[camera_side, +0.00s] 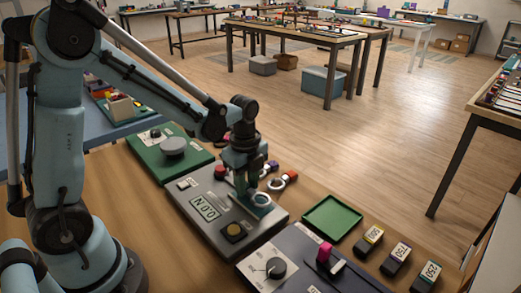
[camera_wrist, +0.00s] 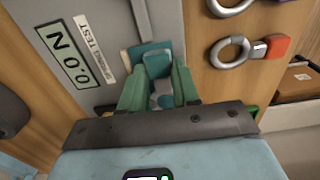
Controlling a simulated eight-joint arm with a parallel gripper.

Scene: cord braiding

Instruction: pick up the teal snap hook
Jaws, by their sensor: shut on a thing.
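My gripper (camera_side: 250,190) points down over the grey unit with an "N 0.0" display. In the wrist view, my gripper (camera_wrist: 158,82) has its two green fingers closed on the teal snap hook (camera_wrist: 157,64), whose teal body shows between the fingertips.
A red-orange-ended hook (camera_side: 288,177) and a purple-ended one (camera_side: 271,165) lie right of the grey unit. An empty green tray (camera_side: 330,218) and several labelled dark blocks (camera_side: 397,256) stand farther right. A dark panel (camera_side: 295,252) with a dial is in front; a green device (camera_side: 158,153) is behind.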

